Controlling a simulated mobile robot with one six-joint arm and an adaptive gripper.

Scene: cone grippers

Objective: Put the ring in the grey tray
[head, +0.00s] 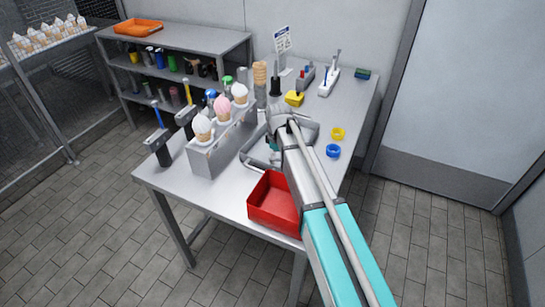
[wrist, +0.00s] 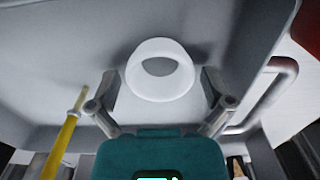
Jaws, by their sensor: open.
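In the wrist view a white ring (wrist: 137,74) shows between the two spread fingers of my gripper (wrist: 160,88), with a gap on each side. My gripper is open and does not grip it. The grey tray (wrist: 60,55) lies behind the ring in this view, with its handle at the right. The ring appears over the tray's floor; I cannot tell how firmly it rests there. In the head view my arm covers my gripper, the white ring and much of the grey tray (head: 312,132).
A red bin (head: 270,205) stands at the table's front edge. A yellow ring (head: 338,133) and a blue ring (head: 333,150) lie right of my arm. A cone holder (head: 222,142) with ice-cream cones stands to the left.

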